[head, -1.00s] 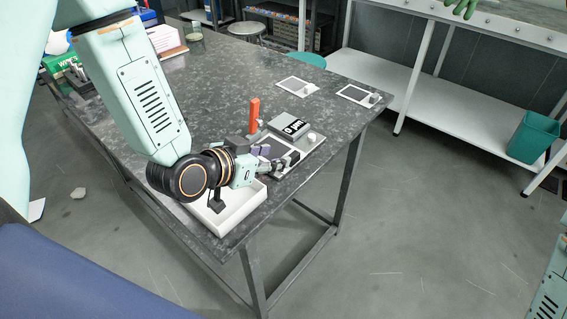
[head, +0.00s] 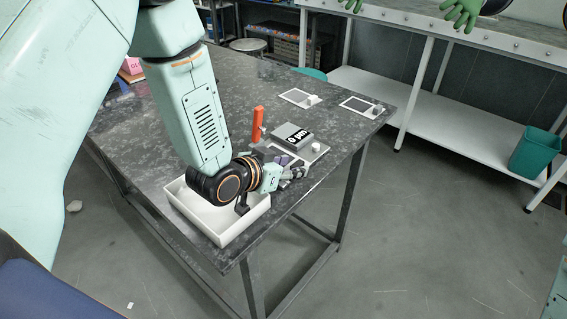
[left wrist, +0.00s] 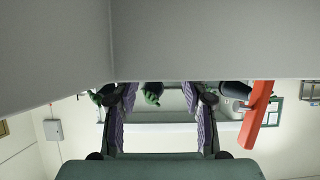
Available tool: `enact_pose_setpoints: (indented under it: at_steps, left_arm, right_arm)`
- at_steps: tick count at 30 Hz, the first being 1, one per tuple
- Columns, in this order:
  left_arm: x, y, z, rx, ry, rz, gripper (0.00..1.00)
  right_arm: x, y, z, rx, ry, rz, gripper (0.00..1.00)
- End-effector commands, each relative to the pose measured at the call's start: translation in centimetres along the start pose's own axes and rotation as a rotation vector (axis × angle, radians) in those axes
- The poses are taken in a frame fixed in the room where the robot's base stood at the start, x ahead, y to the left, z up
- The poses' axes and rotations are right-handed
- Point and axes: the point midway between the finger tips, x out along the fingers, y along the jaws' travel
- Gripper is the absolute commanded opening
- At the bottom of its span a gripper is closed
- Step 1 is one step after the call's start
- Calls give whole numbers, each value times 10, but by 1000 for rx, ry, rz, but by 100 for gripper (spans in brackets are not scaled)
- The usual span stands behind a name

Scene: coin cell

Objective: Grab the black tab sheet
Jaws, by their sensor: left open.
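I cannot pick out the black tab sheet for certain in either view. In the head view, my left gripper (head: 296,172) is over the near side of a grey fixture (head: 316,152) on the table and hides part of it. The left wrist view shows its two purple-padded fingers (left wrist: 163,100) apart, with nothing seen held between them. My right gripper is not in view.
A white open tray (head: 222,238) lies under my left wrist near the table's corner. An upright orange piece (head: 257,126) stands beside the fixture; it also shows in the left wrist view (left wrist: 257,115). Two flat plates (head: 297,97) lie farther back. Large grey surfaces (left wrist: 210,40) fill the wrist view's top.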

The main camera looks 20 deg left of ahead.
Motion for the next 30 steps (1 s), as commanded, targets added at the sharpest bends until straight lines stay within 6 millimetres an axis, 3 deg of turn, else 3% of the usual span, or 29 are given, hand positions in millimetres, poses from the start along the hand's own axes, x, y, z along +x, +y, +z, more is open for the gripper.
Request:
enact_pose_setpoints:
  at_steps: [4, 11, 27, 30]
  left_arm:
    - [13, 1, 2, 0, -2, 1, 43]
    - [14, 0, 1, -1, -2, 1, 43]
    - [14, 0, 2, -1, -2, 1, 0]
    - [14, 0, 2, -1, -2, 1, 0]
  right_arm:
    - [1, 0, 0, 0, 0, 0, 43]
    - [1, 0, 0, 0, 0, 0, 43]
    - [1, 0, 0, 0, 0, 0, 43]
    - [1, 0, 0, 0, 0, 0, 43]
